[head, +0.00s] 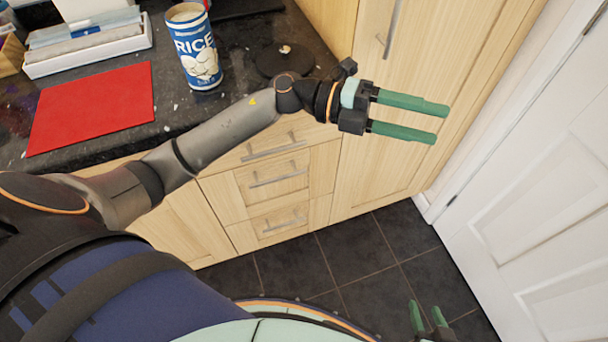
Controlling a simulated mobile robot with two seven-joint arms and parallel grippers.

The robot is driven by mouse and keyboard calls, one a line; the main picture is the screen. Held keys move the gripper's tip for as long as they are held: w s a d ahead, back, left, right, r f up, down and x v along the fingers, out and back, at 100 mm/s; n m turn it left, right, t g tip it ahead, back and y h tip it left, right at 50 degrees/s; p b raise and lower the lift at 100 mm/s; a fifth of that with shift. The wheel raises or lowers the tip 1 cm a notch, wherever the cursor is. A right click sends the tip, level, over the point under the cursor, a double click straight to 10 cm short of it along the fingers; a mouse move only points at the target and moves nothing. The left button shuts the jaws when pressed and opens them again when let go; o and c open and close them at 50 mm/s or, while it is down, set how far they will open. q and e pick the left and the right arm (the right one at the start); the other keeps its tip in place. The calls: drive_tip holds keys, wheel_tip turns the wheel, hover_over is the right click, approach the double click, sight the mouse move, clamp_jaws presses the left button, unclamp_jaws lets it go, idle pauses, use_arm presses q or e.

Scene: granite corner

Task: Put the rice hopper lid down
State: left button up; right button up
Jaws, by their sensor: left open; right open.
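A blue and white canister marked RICE (198,52) stands upright at the back of the dark granite counter. Its round top looks brownish, and I cannot tell if it is open or covered. A flat dark disc with a small pale knob (285,61) lies on the counter to its right; it looks like a lid. My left gripper (443,123) is open and empty, its green fingers pointing right, out past the counter's edge and in front of the tall cupboard. My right gripper (425,305) is open, low at the bottom right, with only its fingers clearly showing.
A red mat (92,108) lies on the counter (170,120) at the left. A white file tray (90,50) stands behind it. Wooden drawers (272,180) are below, a tall wooden cupboard (440,60) is to the right, and a white door (540,190) is at far right.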

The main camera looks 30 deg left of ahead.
use_arm(q)
drive_tip(key=a+f+n+t+y, duration=0.4)
drive_tip(key=f+n+t+y, duration=0.3)
drive_tip(key=n, duration=0.6)
drive_tip(key=a+f+n+t+y, duration=0.45)
drive_tip(key=f+n+t, duration=0.35)
drive_tip(key=n, duration=0.4)
drive_tip(key=s+a+f+n+g+y, duration=0.1)
drive_tip(key=s+f+n+g+y, duration=0.1)
drive_tip(key=s+f, duration=0.5)
drive_tip(key=s+a+f+n+g+y, duration=0.2)
drive_tip(key=s+f+n+g, duration=0.3)
drive_tip(key=f, duration=0.7)
drive_tip(key=s+g, duration=0.1)
drive_tip(key=s, duration=0.1)
drive_tip(key=shift+s+f+g, duration=0.2)
drive_tip(key=shift+s+g, duration=0.1)
drive_tip(key=shift+g, duration=0.1)
